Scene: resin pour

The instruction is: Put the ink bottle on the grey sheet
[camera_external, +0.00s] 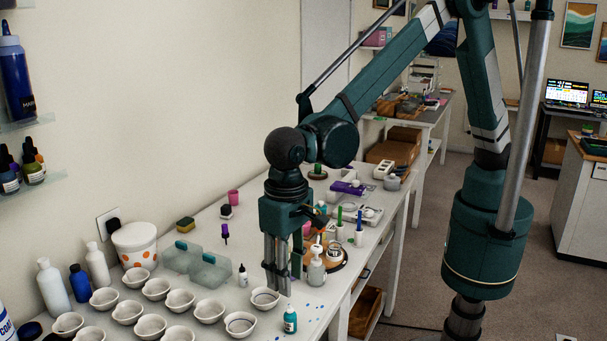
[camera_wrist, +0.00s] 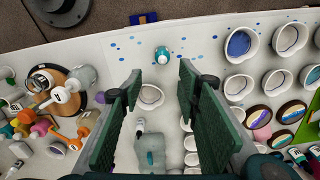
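A small teal bottle (camera_external: 290,320), which looks like the ink bottle, stands upright near the table's front edge. It also shows in the wrist view (camera_wrist: 162,55), beyond my fingertips. My gripper (camera_external: 282,284) points down above the table, behind the teal bottle and apart from it. In the wrist view its two fingers (camera_wrist: 160,75) are spread with nothing held between them. Which one is meant I cannot tell.
Several white cups (camera_external: 180,301) stand left of my gripper. A white dropper bottle (camera_external: 242,276) stands between the sheets and my gripper. A pump bottle (camera_external: 316,268) and a round wooden board (camera_wrist: 73,85) are close on the other side. Blue spots mark the bare tabletop around the teal bottle.

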